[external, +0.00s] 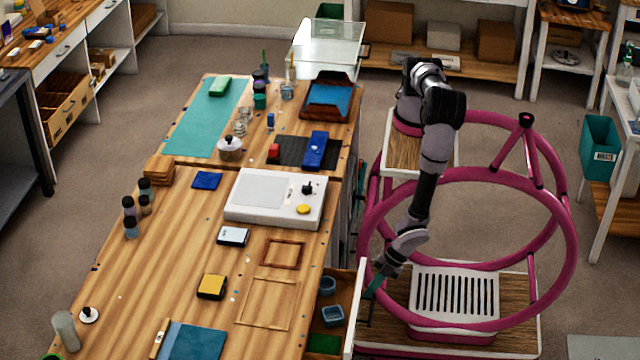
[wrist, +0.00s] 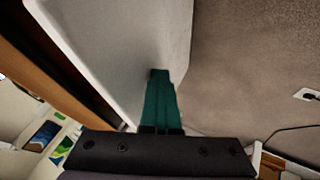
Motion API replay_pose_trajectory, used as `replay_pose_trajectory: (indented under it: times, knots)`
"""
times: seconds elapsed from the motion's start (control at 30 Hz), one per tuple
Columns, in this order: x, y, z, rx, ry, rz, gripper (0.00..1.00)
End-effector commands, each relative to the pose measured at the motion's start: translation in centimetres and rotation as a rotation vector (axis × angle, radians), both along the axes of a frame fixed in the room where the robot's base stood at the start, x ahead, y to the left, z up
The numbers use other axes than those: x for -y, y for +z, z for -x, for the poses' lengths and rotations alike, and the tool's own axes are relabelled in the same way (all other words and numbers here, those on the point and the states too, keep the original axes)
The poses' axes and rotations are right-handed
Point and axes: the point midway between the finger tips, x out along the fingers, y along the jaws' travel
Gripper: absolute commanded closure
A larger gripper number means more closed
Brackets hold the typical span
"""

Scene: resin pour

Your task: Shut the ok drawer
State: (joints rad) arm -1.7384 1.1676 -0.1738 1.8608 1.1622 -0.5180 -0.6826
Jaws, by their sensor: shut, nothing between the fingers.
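A drawer with a white front (external: 355,312) stands open from the right side of the long wooden workbench, near its front end. Blue containers (external: 332,315) and a green piece (external: 324,343) lie inside it. No "ok" label can be read on it. My gripper (external: 373,291) is just right of the drawer front, low, on its outer side. In the wrist view the teal fingers (wrist: 159,90) are closed together, with nothing between them. Their tips are at or very close to the white panel (wrist: 115,35); whether they touch, I cannot tell.
The workbench top (external: 150,290) holds a white console (external: 277,199), a yellow-topped block (external: 211,286), wooden frames and small bottles. My magenta-framed base stands right of the bench, close to the drawer. Carpet (external: 590,290) is open farther right.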

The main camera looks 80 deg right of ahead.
Motion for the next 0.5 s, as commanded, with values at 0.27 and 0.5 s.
replay_pose_trajectory:
  times: [0.27, 0.5]
  knots:
    - [0.1, 0.0, -7.4, 0.001, -0.005, 0.0, 1.0]
    - [0.0, 0.0, -11.6, 0.001, -0.002, 0.0, 1.0]
